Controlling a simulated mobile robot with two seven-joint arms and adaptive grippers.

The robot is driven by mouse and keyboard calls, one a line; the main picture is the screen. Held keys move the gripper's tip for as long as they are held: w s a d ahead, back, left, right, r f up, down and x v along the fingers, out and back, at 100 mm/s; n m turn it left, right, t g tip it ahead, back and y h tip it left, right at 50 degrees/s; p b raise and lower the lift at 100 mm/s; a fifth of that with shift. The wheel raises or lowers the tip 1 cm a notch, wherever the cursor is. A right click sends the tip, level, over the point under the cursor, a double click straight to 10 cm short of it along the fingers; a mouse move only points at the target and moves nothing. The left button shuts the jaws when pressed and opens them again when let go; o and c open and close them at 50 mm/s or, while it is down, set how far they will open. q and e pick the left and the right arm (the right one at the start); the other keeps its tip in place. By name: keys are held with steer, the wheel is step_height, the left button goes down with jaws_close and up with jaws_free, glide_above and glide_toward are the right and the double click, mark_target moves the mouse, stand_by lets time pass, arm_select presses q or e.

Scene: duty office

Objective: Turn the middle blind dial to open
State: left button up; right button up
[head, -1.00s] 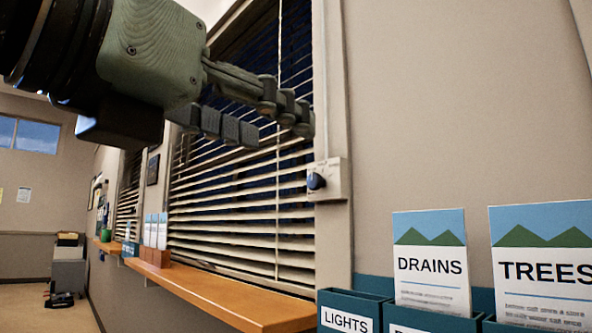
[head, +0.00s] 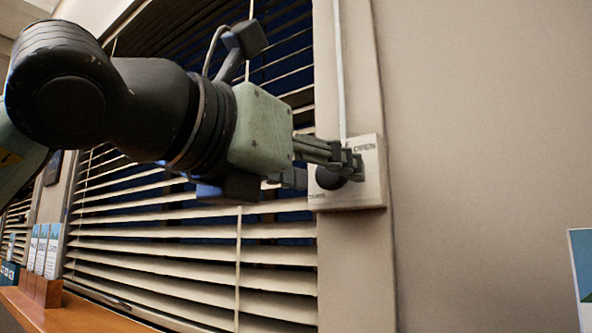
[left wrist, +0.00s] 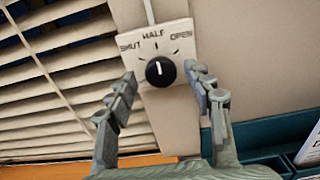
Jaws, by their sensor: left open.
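The dial (head: 328,178) is a dark round knob on a pale wall plate (head: 372,190) beside the window. In the left wrist view the dial (left wrist: 160,71) sits below the marks SHUT, HALF and OPEN, its white pointer roughly upward, near HALF. My left gripper (head: 324,170) is open in front of the plate. In the left wrist view its two fingers stand to the left and right of the dial, with gaps; they do not grip it. In the head view one finger overlaps part of the dial. My right gripper is out of view.
Blinds (head: 200,255) with tilted slats cover the window left of the plate. A thin conduit (head: 339,70) runs up from the plate. A wooden ledge (head: 70,318) with leaflets (head: 47,250) lies below left. Teal holders (left wrist: 265,135) stand below right.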

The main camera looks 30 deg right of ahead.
arm_select(q)
steer(key=shift+d, duration=0.6)
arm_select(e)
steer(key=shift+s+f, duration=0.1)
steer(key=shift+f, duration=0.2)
arm_select(q)
steer(key=shift+w, duration=0.1)
steer(key=c, duration=1.1)
steer(key=shift+c, duration=0.2)
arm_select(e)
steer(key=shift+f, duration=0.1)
